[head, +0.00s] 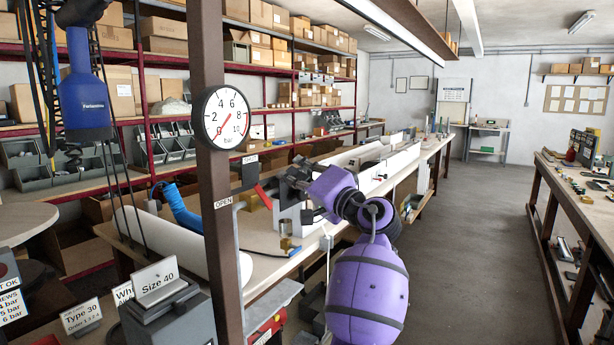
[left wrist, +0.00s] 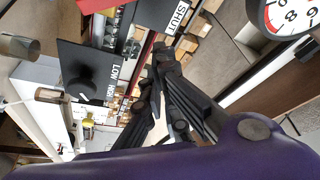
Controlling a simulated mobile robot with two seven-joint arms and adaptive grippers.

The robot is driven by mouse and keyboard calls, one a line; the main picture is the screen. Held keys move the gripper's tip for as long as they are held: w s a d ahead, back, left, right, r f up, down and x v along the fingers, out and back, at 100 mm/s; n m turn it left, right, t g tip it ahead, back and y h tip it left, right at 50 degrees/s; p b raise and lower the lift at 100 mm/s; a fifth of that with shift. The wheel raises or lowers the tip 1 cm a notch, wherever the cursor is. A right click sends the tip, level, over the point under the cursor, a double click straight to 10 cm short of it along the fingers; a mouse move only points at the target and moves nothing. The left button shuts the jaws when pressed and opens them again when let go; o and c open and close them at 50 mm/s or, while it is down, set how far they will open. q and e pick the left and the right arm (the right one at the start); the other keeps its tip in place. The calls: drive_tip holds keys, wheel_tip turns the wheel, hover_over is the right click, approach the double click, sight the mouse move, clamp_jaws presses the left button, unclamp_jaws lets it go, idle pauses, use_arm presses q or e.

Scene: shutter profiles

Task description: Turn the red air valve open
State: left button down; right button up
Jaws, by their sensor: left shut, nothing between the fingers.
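The red valve handle (head: 263,197) shows beside the brown post, slanting down to the right. A SHUT label (head: 250,160) is above it and an OPEN label (head: 223,202) is to its left on the post. A round gauge (head: 227,117) is above on the post; its red needle points low left, near 0. My left gripper (head: 290,180) is shut and empty, just right of the handle in the picture, apart from it. In the left wrist view its dark fingers (left wrist: 163,75) show near the SHUT label (left wrist: 177,18); a red piece (left wrist: 100,5), likely the handle, is cut by the top edge.
The brown post (head: 217,220) stands close to the handle. A black panel with a knob marked LOW and HIGH (left wrist: 85,85) is near the fingers in the left wrist view. A long bench (head: 395,165) with white profiles runs behind. The floor (head: 470,250) to the right is clear.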

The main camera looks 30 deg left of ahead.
use_arm(q)
drive_tip(key=shift+s+a+f+p, duration=0.75)
drive_tip(key=shift+s+a+f, duration=0.25)
drive_tip(key=shift+s+a, duration=0.2)
drive_tip(key=shift+s+n+b, duration=0.2)
drive_tip(key=shift+n+b, duration=0.2)
drive_tip(key=shift+b, duration=0.2)
drive_tip(key=shift+s, duration=0.1)
